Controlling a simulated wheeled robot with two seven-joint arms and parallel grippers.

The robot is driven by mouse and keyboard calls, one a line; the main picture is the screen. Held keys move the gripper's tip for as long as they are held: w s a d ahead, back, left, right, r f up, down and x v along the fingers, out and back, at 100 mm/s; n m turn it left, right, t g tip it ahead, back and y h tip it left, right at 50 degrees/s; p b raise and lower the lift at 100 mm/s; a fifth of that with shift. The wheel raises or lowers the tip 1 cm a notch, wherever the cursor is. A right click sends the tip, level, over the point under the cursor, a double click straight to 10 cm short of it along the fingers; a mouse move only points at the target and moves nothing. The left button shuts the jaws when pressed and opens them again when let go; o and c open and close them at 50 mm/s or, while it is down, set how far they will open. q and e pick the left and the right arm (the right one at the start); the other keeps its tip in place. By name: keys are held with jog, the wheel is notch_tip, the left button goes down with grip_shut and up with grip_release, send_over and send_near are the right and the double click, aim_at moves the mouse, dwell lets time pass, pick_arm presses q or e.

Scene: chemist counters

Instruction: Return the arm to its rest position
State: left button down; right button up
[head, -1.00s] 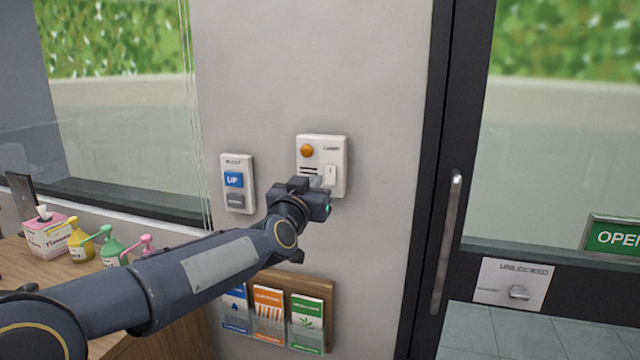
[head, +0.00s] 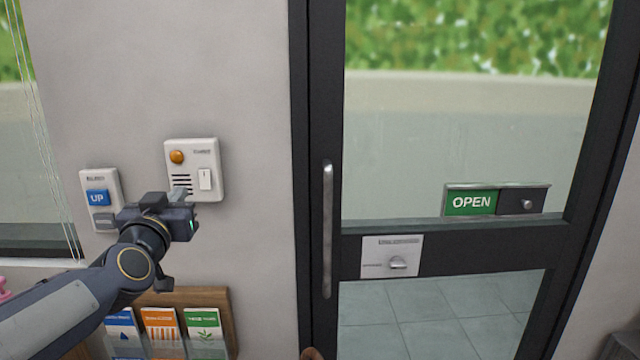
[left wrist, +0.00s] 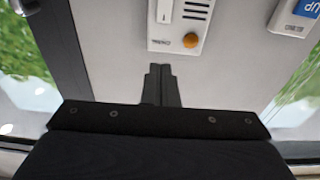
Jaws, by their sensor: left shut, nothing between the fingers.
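My left gripper (head: 180,193) is in front of the wall, just below a white chime box (head: 193,158) with an orange button and a white rocker switch. The gripper is shut and empty. In the left wrist view its closed fingers (left wrist: 160,84) point toward the wall, and the same white box (left wrist: 181,25) shows upside down beyond the tips, apart from them in the picture. The left arm (head: 85,290) reaches in from the lower left. My right gripper is not in view.
A white panel with a blue UP button (head: 98,198) is on the wall left of the gripper. A wooden leaflet rack (head: 225,310) hangs below. To the right is a dark-framed glass door with a vertical handle (head: 327,230) and a green OPEN sign (head: 471,202).

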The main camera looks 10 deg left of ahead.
pick_arm(q)
jog(key=s+d+f+g+h, duration=0.4)
jog(key=s+d+f+g, duration=0.2)
jog(key=s+f, duration=0.7)
jog(key=s+d+f+m+g+h, duration=0.1)
jog(key=s+d+f+g+h, duration=0.3)
jog(key=s+f, duration=1)
jog(key=d+g, duration=0.3)
jog(key=d, duration=0.2)
jog(key=shift+s+f, duration=0.2)
jog(key=shift+f, duration=0.1)
